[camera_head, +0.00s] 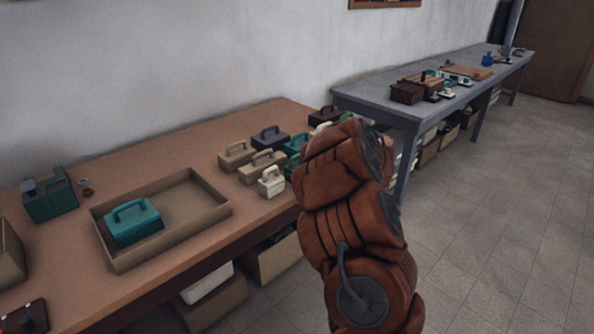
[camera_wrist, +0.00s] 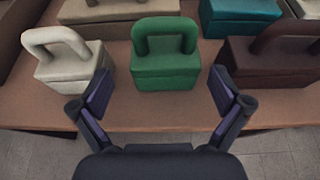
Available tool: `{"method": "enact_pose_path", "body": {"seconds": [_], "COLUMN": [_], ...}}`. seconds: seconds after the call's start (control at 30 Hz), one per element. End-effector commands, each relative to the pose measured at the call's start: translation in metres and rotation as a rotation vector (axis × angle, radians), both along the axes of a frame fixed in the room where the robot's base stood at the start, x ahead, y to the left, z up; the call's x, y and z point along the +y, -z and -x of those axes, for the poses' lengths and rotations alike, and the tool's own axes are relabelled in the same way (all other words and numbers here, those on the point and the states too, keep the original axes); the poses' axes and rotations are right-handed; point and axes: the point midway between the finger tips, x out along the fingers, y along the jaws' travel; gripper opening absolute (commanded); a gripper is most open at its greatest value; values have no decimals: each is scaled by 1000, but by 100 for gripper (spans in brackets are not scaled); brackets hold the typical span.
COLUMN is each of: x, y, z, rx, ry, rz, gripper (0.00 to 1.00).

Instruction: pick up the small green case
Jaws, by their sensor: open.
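The small green case (camera_wrist: 165,66) has an arched green handle. In the wrist view it stands upright near the table's front edge, at the top centre of the picture. My gripper (camera_wrist: 162,90) is open and empty, with one finger on each side of the case's near face. I cannot tell whether either finger touches it. In the head view a bit of green case (camera_head: 291,168) shows beside my arm, mostly hidden behind it, and my gripper is hidden there.
A white case (camera_wrist: 66,66) stands close on the left and a brown case (camera_wrist: 272,65) on the right. Behind are a tan case (camera_wrist: 117,12) and a teal case (camera_wrist: 240,18). A cardboard tray (camera_head: 205,214) holds another teal case (camera_head: 132,224).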

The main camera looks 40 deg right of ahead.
Motion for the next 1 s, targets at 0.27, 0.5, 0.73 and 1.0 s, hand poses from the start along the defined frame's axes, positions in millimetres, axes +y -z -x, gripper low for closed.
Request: {"method": "enact_pose_path", "body": {"seconds": [0.27,0.5,0.73,1.0], "x": [-2,-6,-6,-6], "y": [3,12,19,19], "z": [-13,-36,-51,-50], "rx": [-1,0,0,0], "ry": [1,0,2,3], "rz": [-2,-1,-2,-1], "gripper": [100,100,100,92]}}
